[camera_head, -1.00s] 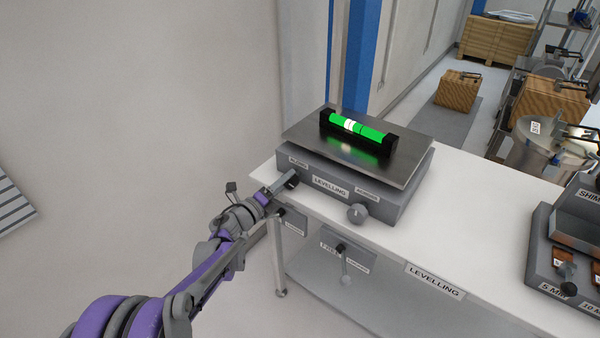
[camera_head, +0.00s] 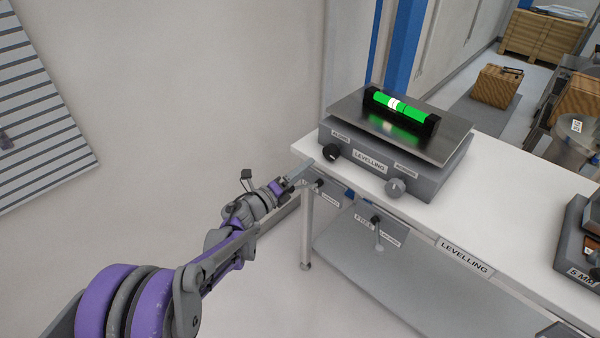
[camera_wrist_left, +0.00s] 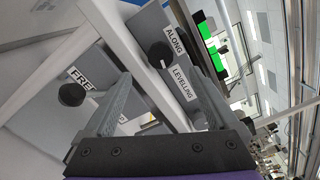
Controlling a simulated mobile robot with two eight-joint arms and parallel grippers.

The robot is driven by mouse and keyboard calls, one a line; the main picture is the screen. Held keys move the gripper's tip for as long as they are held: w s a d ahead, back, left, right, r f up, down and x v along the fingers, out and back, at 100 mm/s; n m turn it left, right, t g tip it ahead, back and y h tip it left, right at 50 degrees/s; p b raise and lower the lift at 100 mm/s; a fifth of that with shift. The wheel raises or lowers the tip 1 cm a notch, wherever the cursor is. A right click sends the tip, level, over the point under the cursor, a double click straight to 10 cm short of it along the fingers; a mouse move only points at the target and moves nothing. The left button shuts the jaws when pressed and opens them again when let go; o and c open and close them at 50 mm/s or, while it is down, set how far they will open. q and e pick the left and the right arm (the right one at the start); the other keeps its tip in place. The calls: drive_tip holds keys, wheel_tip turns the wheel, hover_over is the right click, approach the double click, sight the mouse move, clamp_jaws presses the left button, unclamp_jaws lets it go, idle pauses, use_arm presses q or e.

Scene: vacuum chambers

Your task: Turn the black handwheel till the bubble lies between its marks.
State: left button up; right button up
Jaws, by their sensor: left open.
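The black handwheel (camera_head: 331,152) sits on the front of the grey levelling unit (camera_head: 420,182), below the ALONG label. The green vial (camera_head: 385,100) lies in black holders on the metal plate. Its pale bubble (camera_head: 393,104) is left of a dark line; I cannot make out both marks. My left gripper (camera_head: 306,173) is open and empty, at the table's near left corner, left of and below the handwheel and apart from it. In the left wrist view the handwheel (camera_wrist_left: 160,55) shows beyond and between the two fingers. My right gripper is not in view.
A grey knob (camera_head: 395,187) is right of the handwheel on the same unit. Black knobs and a FREE label (camera_head: 364,222) are under the white tabletop (camera_head: 485,190). Another grey unit (camera_head: 580,245) stands at the right.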

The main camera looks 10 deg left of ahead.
use_arm(q)
drive_tip(key=v, duration=1.1)
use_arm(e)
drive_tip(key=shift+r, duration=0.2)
